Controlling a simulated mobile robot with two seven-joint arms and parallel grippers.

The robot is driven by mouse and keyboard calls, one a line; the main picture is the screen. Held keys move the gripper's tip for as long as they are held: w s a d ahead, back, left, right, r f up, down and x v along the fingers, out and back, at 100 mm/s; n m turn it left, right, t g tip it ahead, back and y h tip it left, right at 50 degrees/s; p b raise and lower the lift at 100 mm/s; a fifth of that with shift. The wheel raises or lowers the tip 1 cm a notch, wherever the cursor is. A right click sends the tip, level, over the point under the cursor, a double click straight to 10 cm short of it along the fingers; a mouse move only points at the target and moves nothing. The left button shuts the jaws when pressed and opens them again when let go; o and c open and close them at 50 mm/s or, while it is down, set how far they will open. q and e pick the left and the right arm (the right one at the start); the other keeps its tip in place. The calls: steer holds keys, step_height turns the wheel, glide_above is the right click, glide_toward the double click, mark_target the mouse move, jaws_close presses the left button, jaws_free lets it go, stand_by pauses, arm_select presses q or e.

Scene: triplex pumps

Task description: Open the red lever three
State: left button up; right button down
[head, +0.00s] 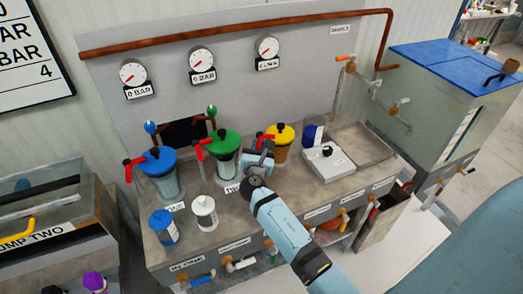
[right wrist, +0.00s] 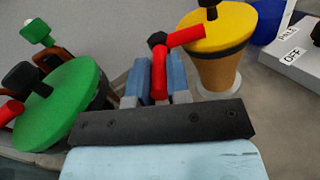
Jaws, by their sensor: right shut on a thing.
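The red lever (head: 266,136) beside the yellow-lidded pump (head: 281,132) is the third along the bench. In the right wrist view the red lever (right wrist: 160,80) runs down from the yellow lid (right wrist: 222,28) between two blue fingers. My right gripper (head: 260,152) is shut on this lever, and its tips (right wrist: 160,70) flank it. The gripper partly hides the lever and the front of the yellow pump in the head view. My left gripper is not in view.
The green-lidded pump (head: 224,143) stands close left of my gripper, and the blue-lidded pump (head: 158,160) farther left, each with a red lever. A white switch box (head: 327,163) is at right. Gauges (head: 202,60) hang behind. A white canister (head: 204,213) stands in front.

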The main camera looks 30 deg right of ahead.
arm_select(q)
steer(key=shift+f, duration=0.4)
arm_select(e)
steer(key=shift+w+a+m+g+h, duration=0.15)
steer(key=shift+a+m+g+h, duration=0.1)
steer(key=shift+m+g+h, duration=0.45)
steer(key=shift+h, duration=0.3)
steer(key=c, duration=1.1)
jaws_free()
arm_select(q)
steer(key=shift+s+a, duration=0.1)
